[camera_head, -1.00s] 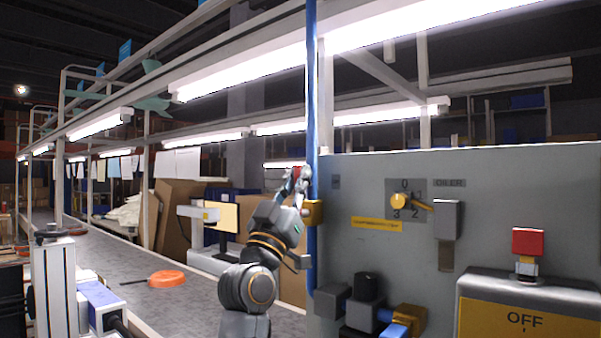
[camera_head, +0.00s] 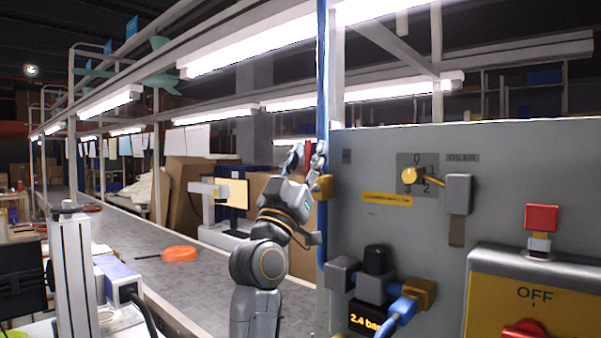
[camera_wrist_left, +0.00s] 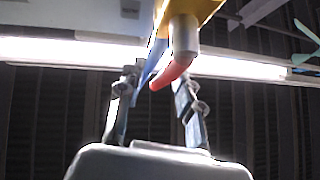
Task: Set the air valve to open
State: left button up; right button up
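The air valve is a yellow block (camera_head: 323,188) on the vertical blue pipe at the panel's left edge. In the left wrist view the yellow body (camera_wrist_left: 197,12) is at the top, with a metal stem and a curved red handle (camera_wrist_left: 172,72) below it. My left gripper (camera_head: 306,158) is raised beside the pipe, just above the yellow block. In the left wrist view its two fingers (camera_wrist_left: 157,108) are apart, with the red handle's end between them. I cannot tell whether either finger touches the handle. My right gripper is not in view.
The grey panel (camera_head: 400,235) carries a yellow rotary selector (camera_head: 411,176), a red block (camera_head: 541,217), a yellow OFF box (camera_head: 500,300) and a display (camera_head: 366,320) reading 2.4 bar. An orange pan (camera_head: 180,254) lies on the conveyor (camera_head: 130,228) at left.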

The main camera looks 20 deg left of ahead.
pick_arm(q)
jog(key=v, duration=1.1)
jog(key=shift+f, duration=0.2)
jog(key=shift+s+a, duration=0.1)
